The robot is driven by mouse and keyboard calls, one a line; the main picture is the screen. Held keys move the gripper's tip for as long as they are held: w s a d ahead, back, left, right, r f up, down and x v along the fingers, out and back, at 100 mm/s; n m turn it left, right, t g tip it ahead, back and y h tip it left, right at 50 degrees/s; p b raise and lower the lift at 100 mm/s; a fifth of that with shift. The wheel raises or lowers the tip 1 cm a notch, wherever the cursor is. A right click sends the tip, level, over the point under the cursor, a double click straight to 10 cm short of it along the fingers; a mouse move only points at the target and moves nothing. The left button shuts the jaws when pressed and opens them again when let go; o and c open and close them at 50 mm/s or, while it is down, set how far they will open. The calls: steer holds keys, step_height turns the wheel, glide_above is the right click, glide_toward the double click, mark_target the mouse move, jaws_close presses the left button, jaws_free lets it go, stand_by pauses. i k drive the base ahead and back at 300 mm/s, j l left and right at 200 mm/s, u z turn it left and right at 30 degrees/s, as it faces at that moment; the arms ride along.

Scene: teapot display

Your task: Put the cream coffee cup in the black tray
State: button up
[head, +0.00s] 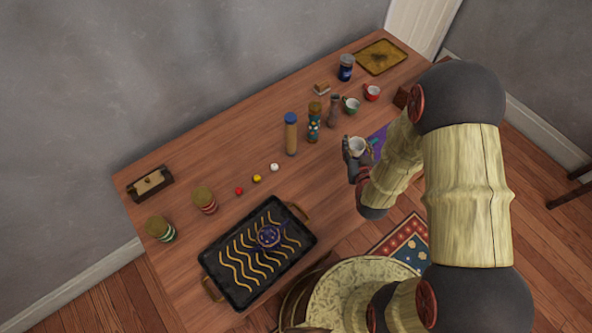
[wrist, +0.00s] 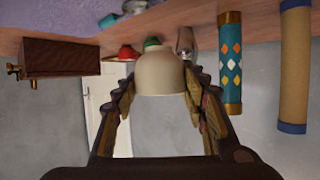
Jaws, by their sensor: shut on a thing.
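The cream coffee cup (head: 357,146) is between the two fingers of my gripper (head: 359,153), which is shut on it. In the wrist view the cup (wrist: 160,73) fills the space between the fingers (wrist: 158,88) and appears upside down, as does the table. In the head view the cup looks upright, near the right front side of the table. The black tray (head: 236,297) lies at the table's front left, well apart from the cup.
A tan cylinder with a blue cap (head: 291,137), a teal patterned cylinder (head: 314,124) and a grey lamp-like item (head: 334,110) stand behind the cup. Green (head: 351,105) and red (head: 372,92) cups stand beyond. Small balls (head: 257,178) lie between tray and cylinders.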

mark_target(220, 268)
steer(key=k+u, duration=0.15)
steer(key=k, duration=0.45)
steer(key=k+j+u, duration=0.1)
steer(key=k, duration=0.5)
steer(key=i+u, duration=0.1)
steer(key=u, duration=1.75)
steer(key=l+u, duration=0.3)
steer(key=l, duration=0.65)
steer(key=k, duration=0.05)
